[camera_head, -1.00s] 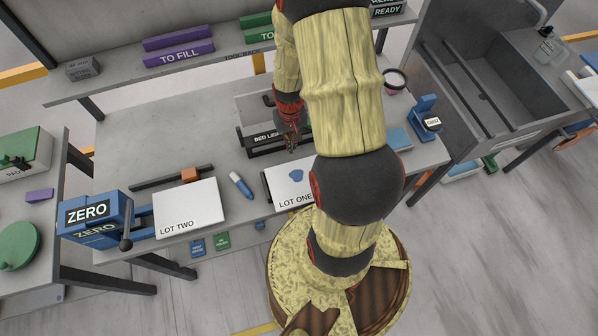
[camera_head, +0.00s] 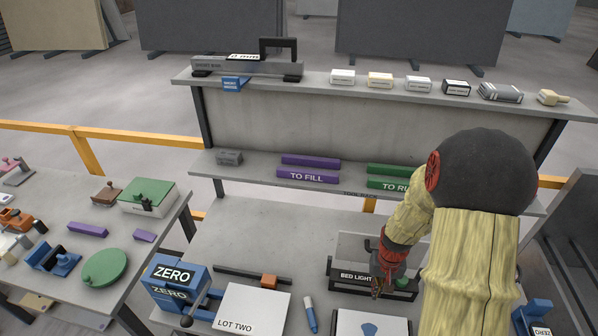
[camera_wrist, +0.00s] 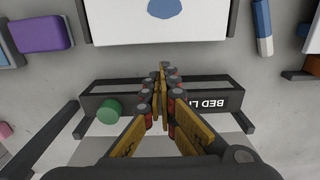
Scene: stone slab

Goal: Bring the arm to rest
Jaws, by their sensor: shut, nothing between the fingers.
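My gripper (camera_head: 378,288) hangs from my yellow and dark arm, pointing down beside the bed light (camera_head: 345,281), a dark-framed box on the workbench. In the wrist view my gripper (camera_wrist: 162,80) shows shut and empty, its fingertips together above the label bar of the bed light (camera_wrist: 205,100). Whether the fingers touch the bed light cannot be told. My arm is bent, with its dark elbow raised at the right, and it hides part of the bench behind it.
A white LOT TWO board (camera_head: 251,309), a blue ZERO block (camera_head: 180,284) and a blue-white marker (camera_head: 310,314) lie on the bench. The LOT ONE board shows in the wrist view (camera_wrist: 205,30). A rack shelf (camera_head: 345,190) with purple and green bars stands behind.

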